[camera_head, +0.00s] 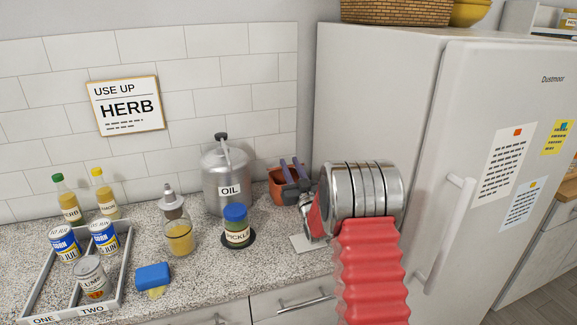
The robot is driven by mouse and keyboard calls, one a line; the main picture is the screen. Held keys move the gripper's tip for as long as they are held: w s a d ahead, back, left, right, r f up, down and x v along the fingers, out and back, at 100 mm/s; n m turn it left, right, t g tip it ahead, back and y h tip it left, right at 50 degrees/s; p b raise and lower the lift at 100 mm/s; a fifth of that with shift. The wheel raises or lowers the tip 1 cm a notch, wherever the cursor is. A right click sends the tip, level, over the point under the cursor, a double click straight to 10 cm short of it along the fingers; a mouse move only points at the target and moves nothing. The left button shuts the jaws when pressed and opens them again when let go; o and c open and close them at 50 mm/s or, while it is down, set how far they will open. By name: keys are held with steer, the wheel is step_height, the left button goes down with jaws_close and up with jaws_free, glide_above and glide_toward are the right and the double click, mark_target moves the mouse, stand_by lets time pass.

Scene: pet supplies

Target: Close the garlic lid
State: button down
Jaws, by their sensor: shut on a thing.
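An orange-brown pot (279,188), probably the garlic pot, stands at the back of the counter, right of the oil can. No garlic label shows on it. My gripper (290,168), with dark bluish fingers, is at the pot's right side and top, shut on a part of it. I cannot tell whether that part is the lid or the rim. My fingers and wrist hide much of the pot, so the lid's position is unclear.
A grey metal oil can (228,180) stands close left of the pot. A pickle jar (236,229) is in front of the can. A pale flat board (305,244) lies under my wrist. The white fridge (385,90) rises close on the right.

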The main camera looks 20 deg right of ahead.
steer(key=shift+f, duration=0.4)
steer(key=c, duration=1.7)
jaws_free()
steer(key=shift+o, duration=1.3)
steer(key=shift+r, duration=0.2)
steer(key=s, duration=1.4)
steer(key=shift+s+a+f, duration=0.4)
steer(key=shift+f, duration=0.05)
steer(key=shift+r, duration=0.1)
